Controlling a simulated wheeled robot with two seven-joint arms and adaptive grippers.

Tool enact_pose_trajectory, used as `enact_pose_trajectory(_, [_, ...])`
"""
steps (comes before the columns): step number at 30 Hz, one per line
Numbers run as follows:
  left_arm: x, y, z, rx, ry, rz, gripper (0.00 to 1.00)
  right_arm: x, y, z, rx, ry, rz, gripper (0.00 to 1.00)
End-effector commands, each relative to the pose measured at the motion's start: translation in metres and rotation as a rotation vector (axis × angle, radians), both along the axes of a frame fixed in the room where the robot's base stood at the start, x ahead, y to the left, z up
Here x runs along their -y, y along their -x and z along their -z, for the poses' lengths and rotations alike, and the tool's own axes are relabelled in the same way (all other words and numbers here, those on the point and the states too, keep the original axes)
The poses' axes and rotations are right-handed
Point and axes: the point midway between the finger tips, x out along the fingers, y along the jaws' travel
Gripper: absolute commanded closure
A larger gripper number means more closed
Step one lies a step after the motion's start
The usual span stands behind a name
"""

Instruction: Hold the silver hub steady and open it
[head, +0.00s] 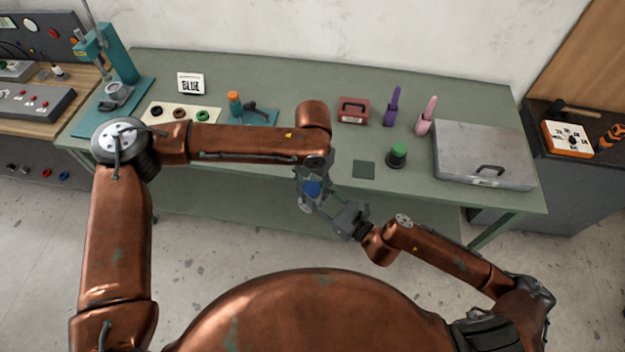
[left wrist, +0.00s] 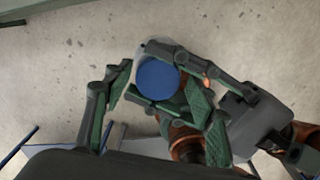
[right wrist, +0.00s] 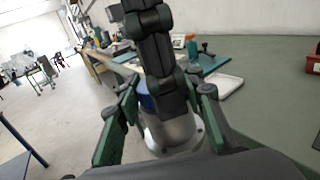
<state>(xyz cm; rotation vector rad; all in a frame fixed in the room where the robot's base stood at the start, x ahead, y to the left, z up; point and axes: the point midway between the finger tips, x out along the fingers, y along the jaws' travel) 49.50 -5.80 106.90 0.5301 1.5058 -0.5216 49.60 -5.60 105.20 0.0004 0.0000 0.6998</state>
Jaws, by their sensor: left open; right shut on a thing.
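The silver hub (right wrist: 178,135) with a blue cap (left wrist: 157,79) is held in the air in front of the table's front edge. The blue cap also shows in the head view (head: 312,188). My right gripper (head: 333,206) is shut on the silver hub from the side. My left gripper (head: 313,178) is open at the capped end, its fingers spread on either side of the blue cap in the left wrist view. I cannot tell whether its fingers touch the cap. In the right wrist view my left gripper's dark links hide part of the cap and hub.
The green table (head: 290,90) lies behind my grippers. On it stand a dark square pad (head: 364,169), a green-topped cylinder (head: 397,155), a grey metal case (head: 482,150), a red box (head: 353,110), and purple (head: 392,107) and pink (head: 427,117) tools.

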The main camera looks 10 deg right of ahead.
Motion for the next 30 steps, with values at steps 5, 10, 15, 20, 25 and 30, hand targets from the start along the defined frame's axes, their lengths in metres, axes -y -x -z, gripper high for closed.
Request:
enact_pose_trajectory(5, [0.0002,-0.0001,0.0007,0.001,0.001,0.0,0.49,-0.0004,0.0,-0.0016,0.003,-0.001,-0.001,1.0])
enact_pose_trajectory(10, [0.0001,-0.0002,0.0006,0.001,0.001,0.0,0.55,-0.0004,0.0,-0.0016,0.003,-0.001,-0.001,1.0])
enact_pose_trajectory(15, [0.0002,-0.0001,0.0005,0.001,0.001,0.0,0.66,-0.0004,0.0,-0.0016,0.003,-0.001,-0.001,1.0])
enact_pose_trajectory(20, [0.0008,0.0005,0.0004,0.0,0.001,0.001,0.77,-0.0005,-0.0001,-0.0017,0.003,-0.001,-0.001,1.0])
enact_pose_trajectory(25, [0.0015,0.0012,0.0003,-0.001,0.003,0.002,0.89,-0.0006,-0.0001,-0.0018,0.003,-0.001,-0.001,1.0])
enact_pose_trajectory(30, [0.0019,0.0015,0.0003,-0.002,0.004,0.002,0.55,-0.0007,-0.0002,-0.0018,0.003,-0.001,-0.001,1.0])
